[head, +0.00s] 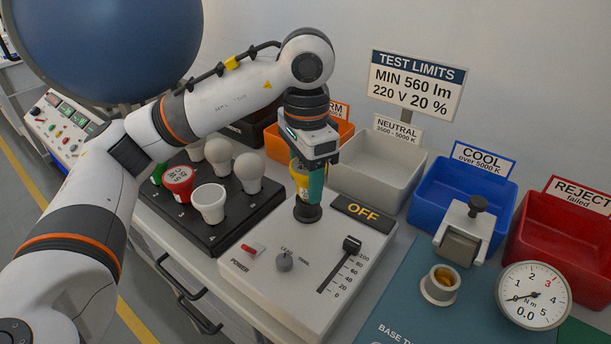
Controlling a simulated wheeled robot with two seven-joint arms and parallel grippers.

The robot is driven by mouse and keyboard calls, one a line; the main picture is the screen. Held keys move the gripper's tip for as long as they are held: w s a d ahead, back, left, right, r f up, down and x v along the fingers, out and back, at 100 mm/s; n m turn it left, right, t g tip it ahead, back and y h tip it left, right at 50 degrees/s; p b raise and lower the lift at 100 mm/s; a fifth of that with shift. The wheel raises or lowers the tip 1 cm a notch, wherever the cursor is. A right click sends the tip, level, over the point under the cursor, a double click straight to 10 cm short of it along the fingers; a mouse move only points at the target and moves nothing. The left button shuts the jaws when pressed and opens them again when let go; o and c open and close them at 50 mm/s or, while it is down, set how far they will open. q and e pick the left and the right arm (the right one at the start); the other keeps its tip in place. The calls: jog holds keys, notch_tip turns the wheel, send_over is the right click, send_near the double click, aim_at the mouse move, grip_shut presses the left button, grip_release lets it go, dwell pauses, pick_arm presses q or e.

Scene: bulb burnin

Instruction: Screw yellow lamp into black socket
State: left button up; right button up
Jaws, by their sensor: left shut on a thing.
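My left gripper (308,180) points down over the white test box and is shut on the yellow lamp (297,172). Most of the lamp is hidden behind the fingers; a yellow patch shows to their left. The black socket (307,212) sits on top of the white test box (270,290), directly below the fingertips. The lamp's lower end is at the socket, but I cannot tell how deep it sits. The sign on the box reads OFF (362,211). My right gripper is not in view.
A black tray (215,238) with white bulbs and a red lamp (179,182) stands left. Bins stand behind: orange (277,145), white (375,170), blue (430,205), red (560,245). A torque gauge (533,296) reading 0.0 and a small ring fixture (440,285) are right.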

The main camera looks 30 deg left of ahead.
pick_arm(q)
jog(key=o, duration=0.9)
jog(key=shift+w+d+r, duration=0.1)
jog(key=shift+w, duration=0.05)
jog(key=shift+c, duration=0.2)
jog(key=n, duration=0.3)
jog(key=shift+n, duration=0.3)
jog(key=n, duration=0.4)
jog(key=shift+n, duration=0.3)
jog(key=n, duration=0.4)
jog(key=shift+n+p, duration=0.3)
jog(key=n, duration=1)
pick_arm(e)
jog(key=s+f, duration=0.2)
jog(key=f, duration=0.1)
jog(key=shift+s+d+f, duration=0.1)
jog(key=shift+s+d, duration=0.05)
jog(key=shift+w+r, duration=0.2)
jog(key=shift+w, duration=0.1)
pick_arm(q)
jog(key=shift+c, duration=0.2)
